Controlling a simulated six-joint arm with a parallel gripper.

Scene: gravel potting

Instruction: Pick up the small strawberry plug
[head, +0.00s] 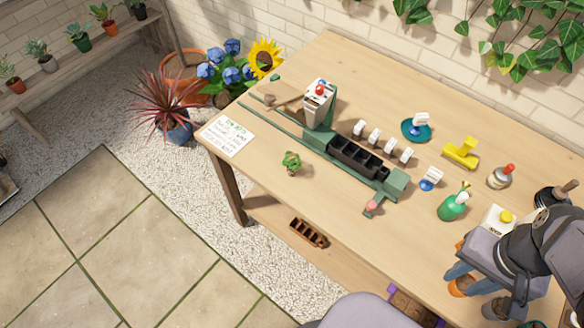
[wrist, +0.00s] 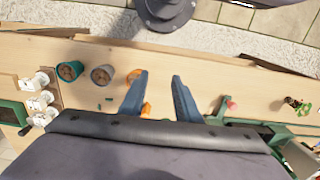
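The small strawberry plug (head: 291,162), a leafy green plant with a dark base, stands on the bare wood left of the green machine in the head view. It also shows small at the right edge of the wrist view (wrist: 297,104). My gripper (wrist: 160,82) has two blue fingers set wide apart with nothing held between them. In the head view my gripper (head: 458,273) is over the table's front right, far from the plug. An orange thing (wrist: 146,108) shows past the fingers, partly hidden by one of them.
A green machine with a black cell tray (head: 357,158) crosses the table to the plug's right. A white card (head: 228,136) lies to its left. A green spray bottle (head: 453,206) stands closer to my arm. Teal (wrist: 69,71) and grey-brown (wrist: 103,75) pots sit near my gripper.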

